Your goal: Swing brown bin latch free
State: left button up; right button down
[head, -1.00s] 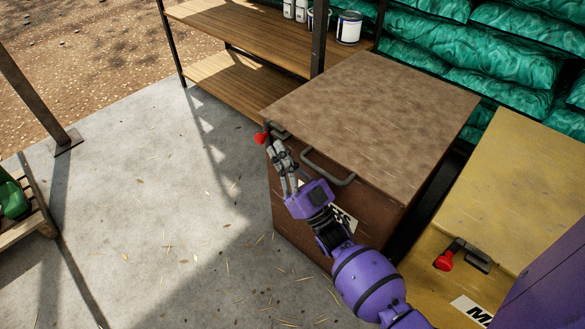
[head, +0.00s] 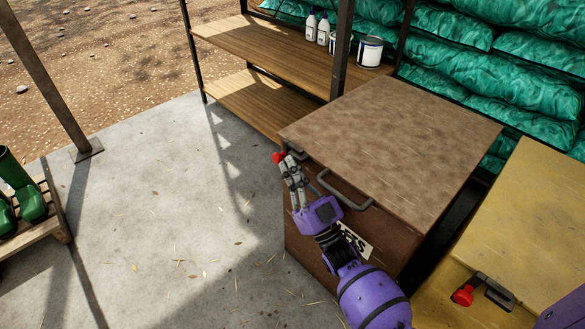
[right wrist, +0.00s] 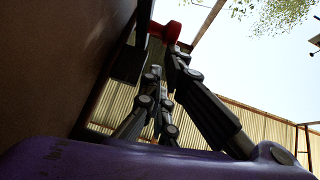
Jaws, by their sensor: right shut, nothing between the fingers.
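The brown bin (head: 390,140) stands closed, with a dark handle (head: 345,192) on its front near the lid. Its latch (head: 296,151) is a dark bar at the front left corner under the lid edge, ending in a red knob (head: 278,157) that sticks out to the left. My right gripper (head: 286,167) is shut and empty, its fingertips right at the knob. In the right wrist view the knob (right wrist: 165,32) is just beyond the fingertips; I cannot tell whether they touch. My left gripper is not in view.
A yellow bin (head: 510,230) with its own red-knobbed latch (head: 463,295) stands close on the right. A wooden shelf (head: 250,50) with bottles and cans is behind. Green boots (head: 30,200) stand on a pallet at far left. The concrete floor left of the bin is clear.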

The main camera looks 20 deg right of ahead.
aim_at(277, 158)
jog(key=shift+w+a+r, duration=0.1)
jog(key=shift+w+r, duration=0.1)
jog(key=shift+w, duration=0.05)
jog(key=shift+w+a+r, duration=0.25)
jog(key=shift+w, duration=0.45)
jog(key=shift+w+a+r, duration=0.25)
jog(key=shift+w+r, duration=0.05)
jog(key=shift+w, duration=0.4)
jog(key=shift+w+a+r, duration=0.25)
jog(key=shift+w, duration=0.45)
jog(key=shift+w+a, duration=0.3)
jog(key=shift+w, duration=0.45)
jog(key=shift+g, duration=0.7)
jog(key=shift+w+a+f, duration=0.2)
jog(key=shift+w, duration=0.4)
jog(key=shift+w+a+f, duration=0.2)
jog(key=shift+w+a, duration=0.05)
jog(key=shift+w, duration=0.35)
jog(key=shift+w+a+f, duration=0.2)
jog(key=shift+w, duration=0.4)
jog(key=shift+w, duration=0.1)
